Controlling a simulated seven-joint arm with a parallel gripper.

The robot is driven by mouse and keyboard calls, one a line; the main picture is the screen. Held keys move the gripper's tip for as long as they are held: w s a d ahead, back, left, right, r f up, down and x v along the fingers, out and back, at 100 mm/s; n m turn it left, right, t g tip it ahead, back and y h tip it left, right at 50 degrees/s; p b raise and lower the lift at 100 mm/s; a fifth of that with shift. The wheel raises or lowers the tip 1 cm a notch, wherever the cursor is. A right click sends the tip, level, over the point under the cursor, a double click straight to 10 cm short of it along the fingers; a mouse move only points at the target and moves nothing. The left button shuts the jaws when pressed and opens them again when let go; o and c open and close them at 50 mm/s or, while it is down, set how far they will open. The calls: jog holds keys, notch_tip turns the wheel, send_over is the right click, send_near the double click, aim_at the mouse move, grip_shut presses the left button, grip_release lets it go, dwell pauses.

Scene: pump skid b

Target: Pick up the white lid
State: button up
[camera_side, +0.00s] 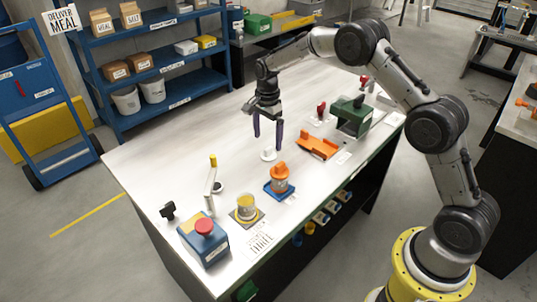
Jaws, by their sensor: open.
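A small white round piece (268,156), which looks like the white lid, lies on the pale table (190,140) near its middle. My gripper (267,142) points down directly over it, with its two dark fingers apart. The fingertips are just above the lid or level with it; I cannot tell whether they touch it. Nothing is visibly held. A cup with yellow contents (246,208) stands nearer the front on a dark pad.
An orange knobbed part on a blue base (280,180) is close in front of the lid. An orange tray (318,146) and green housing (352,117) are to the right. The table's left back is clear.

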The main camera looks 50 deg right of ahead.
aim_at(268, 148)
jog(key=shift+d+f, duration=0.15)
jog(key=shift+f, duration=2.55)
jog(key=shift+c, duration=0.2)
jog(key=c, duration=1.4)
jog(key=shift+o, duration=0.2)
jog(key=shift+r, duration=0.1)
